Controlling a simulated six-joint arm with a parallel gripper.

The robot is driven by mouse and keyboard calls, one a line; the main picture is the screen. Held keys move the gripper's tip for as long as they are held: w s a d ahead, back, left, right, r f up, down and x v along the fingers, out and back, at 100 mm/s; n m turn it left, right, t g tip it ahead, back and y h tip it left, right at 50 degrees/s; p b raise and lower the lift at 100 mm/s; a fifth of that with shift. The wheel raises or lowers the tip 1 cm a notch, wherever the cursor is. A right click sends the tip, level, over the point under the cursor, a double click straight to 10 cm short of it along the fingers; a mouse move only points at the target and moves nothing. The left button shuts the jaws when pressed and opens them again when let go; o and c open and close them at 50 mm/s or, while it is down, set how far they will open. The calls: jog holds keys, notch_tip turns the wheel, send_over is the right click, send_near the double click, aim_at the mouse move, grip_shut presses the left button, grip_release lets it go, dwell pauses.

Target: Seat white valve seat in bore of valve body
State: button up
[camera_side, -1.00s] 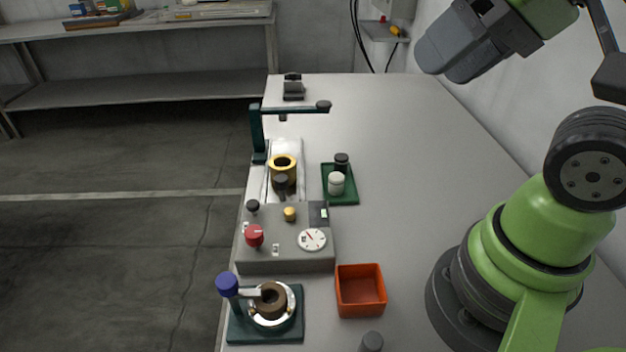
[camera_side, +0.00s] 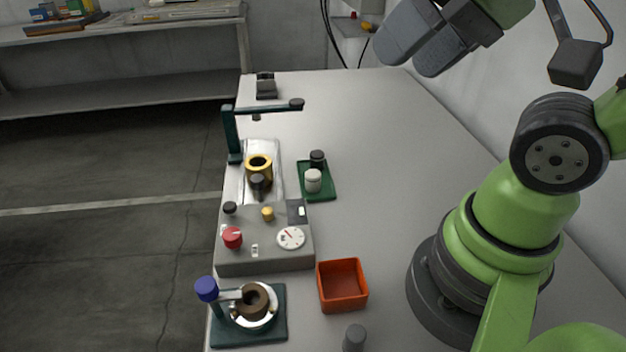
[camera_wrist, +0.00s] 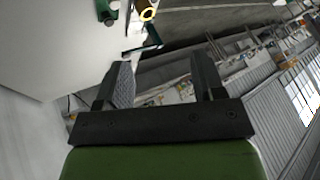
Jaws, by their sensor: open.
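A small white cylindrical part (camera_side: 313,181), which looks like the valve seat, stands upright on a green tray (camera_side: 330,190), in front of a black part. A brass-coloured ring-shaped body (camera_side: 258,163) with an open bore, possibly the valve body, stands on a metal plate left of the tray. It also shows at the top edge of the wrist view (camera_wrist: 148,14). A dark cylinder partly covers its front in the side view. My gripper (camera_side: 422,42) is open and empty, high above the bench and far to the right of these parts. Its fingers (camera_wrist: 160,75) have nothing between them.
A dark post with an overhanging arm (camera_side: 265,106) stands behind the brass body. A grey control box (camera_side: 265,250), an orange bin (camera_side: 342,287) and a clamp fixture with a brown ring (camera_side: 254,302) are nearer.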

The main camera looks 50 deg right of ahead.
jog(key=m+g+h, duration=0.2)
jog(key=m+g, duration=0.5)
jog(key=m, duration=1.8)
send_over(313, 173)
jog(key=f, duration=2.3)
jog(key=shift+w+a, duration=0.1)
jog(key=shift+a, duration=0.15)
jog(key=f, duration=0.5)
jog(key=shift+d+f, duration=0.2)
jog(key=shift+f, duration=0.15)
jog(key=shift+c, duration=0.4)
jog(key=c, duration=0.9)
